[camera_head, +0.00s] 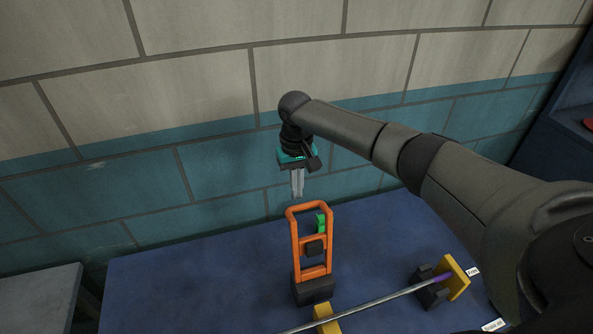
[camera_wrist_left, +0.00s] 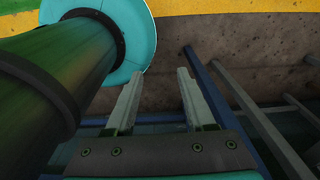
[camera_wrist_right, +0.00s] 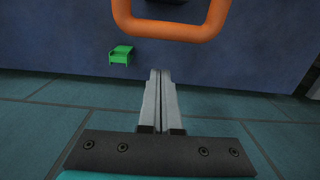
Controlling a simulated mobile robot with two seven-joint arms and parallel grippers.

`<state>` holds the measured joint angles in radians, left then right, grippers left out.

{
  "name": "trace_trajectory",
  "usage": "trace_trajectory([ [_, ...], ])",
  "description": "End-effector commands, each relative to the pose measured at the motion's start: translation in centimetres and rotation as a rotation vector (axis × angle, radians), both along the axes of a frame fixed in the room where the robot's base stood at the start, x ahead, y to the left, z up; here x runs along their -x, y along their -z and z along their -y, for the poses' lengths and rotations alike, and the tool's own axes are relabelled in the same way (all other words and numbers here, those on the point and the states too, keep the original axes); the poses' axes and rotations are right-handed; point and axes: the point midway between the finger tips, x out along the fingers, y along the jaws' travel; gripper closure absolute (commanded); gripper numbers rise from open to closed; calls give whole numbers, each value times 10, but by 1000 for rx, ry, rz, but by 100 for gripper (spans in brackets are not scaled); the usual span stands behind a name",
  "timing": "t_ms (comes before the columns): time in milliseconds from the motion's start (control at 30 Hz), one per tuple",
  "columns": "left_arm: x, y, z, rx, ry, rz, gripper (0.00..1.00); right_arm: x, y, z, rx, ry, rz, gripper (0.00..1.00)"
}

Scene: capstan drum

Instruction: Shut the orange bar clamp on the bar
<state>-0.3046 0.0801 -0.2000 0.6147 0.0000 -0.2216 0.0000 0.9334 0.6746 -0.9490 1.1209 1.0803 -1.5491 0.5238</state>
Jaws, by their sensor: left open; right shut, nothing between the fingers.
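The orange bar clamp (camera_head: 295,240) stands upright as a looped frame on a dark block, beside the metal bar (camera_head: 372,301). In the right wrist view the rounded end of its orange loop (camera_wrist_right: 172,32) is at the top. A small green part (camera_head: 320,222) shows at the loop's right side and also in the right wrist view (camera_wrist_right: 121,54). My right gripper (camera_head: 298,194) points down, shut and empty, just above and slightly behind the loop; I see a gap between them. My left gripper (camera_wrist_left: 158,97) is open and empty, away from the clamp and outside the head view.
The bar lies across the blue table (camera_head: 170,275), with a yellow block (camera_head: 327,320) under it near the clamp. Its right end meets a dark holder (camera_head: 432,290) and a yellow plate (camera_head: 456,277). A tiled wall (camera_head: 210,180) stands close behind. The table's left part is clear.

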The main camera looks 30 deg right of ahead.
Motion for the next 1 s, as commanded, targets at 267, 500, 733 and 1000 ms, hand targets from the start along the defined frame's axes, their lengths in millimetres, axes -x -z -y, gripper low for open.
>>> trace_trajectory([
  [267,-15,-15,2,3,0,25,45,23,-16,-4,1,-2,4,100],
  [500,-11,-18,1,2,0,20,45,33,-19,-6,1,-1,3,100],
  [733,-6,-18,1,2,0,11,45,34,-19,-7,0,0,4,100],
  [1000,-5,-19,1,2,0,10,45,33,-19,-7,1,-1,7,100],
])
